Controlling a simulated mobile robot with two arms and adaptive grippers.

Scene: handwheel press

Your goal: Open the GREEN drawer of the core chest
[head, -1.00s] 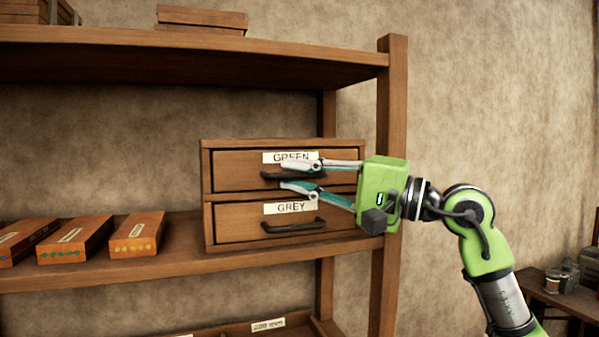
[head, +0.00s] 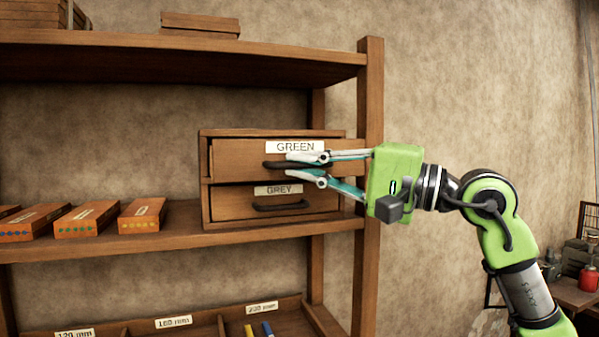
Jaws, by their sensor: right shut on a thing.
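The core chest (head: 204,180) sits on the middle shelf and has two drawers. The upper one is the GREEN drawer (head: 240,158), with a white label and a dark bar handle (head: 272,164). Its front stands forward of the chest frame, so it is partly pulled out. The GREY drawer (head: 230,203) below is closed, and its handle is free. My right gripper (head: 291,165) comes in from the right, and its fingers are shut on the GREEN handle, hiding part of it. My left gripper is not in view.
Several labelled boxes (head: 88,219) lie on the shelf left of the chest. A shelf post (head: 368,260) stands just right of the chest, behind my right gripper. A divided tray (head: 205,331) is below. A side table (head: 578,293) stands at far right.

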